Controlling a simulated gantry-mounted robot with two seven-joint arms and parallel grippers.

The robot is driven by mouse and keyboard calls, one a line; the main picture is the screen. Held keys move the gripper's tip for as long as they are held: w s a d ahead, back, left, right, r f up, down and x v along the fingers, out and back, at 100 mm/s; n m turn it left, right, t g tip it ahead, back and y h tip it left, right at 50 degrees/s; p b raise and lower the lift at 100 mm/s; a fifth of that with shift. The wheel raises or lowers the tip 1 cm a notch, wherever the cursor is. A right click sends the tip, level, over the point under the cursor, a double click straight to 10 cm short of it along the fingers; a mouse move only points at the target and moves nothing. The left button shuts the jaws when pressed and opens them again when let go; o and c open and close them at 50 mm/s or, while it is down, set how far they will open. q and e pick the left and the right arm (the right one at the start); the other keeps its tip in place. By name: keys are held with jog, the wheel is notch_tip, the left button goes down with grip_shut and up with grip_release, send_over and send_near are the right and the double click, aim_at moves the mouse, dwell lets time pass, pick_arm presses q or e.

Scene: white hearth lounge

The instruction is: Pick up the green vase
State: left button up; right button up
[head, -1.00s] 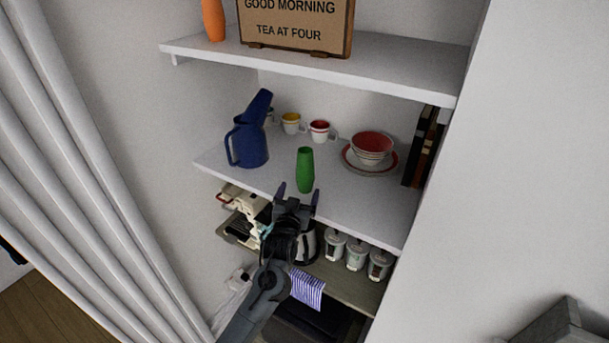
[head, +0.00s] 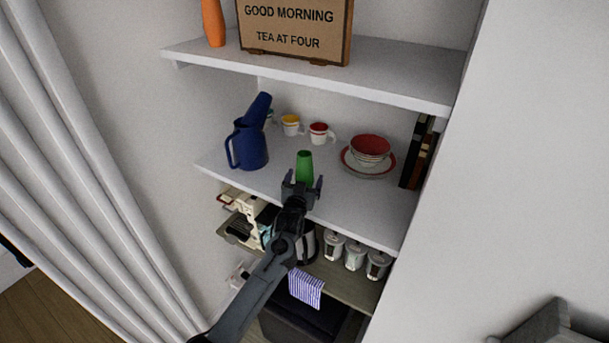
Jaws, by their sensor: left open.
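The green vase (head: 304,165) stands upright on the middle shelf (head: 350,206), near its front edge. Its lower part is hidden behind my left gripper (head: 303,182). The left gripper is open, with one dark fingertip on each side of the vase's lower part. I cannot tell whether the fingers touch the vase. My right gripper is not in view.
On the same shelf are a blue pitcher (head: 247,147), a yellow cup (head: 291,125), a red cup (head: 320,134), bowls on a plate (head: 370,149) and books (head: 417,158). The upper shelf (head: 380,78) overhangs. Several canisters (head: 354,255) stand below.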

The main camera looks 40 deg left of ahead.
pick_arm(q)
jog(key=shift+w, duration=0.1)
jog(key=c, duration=1.2)
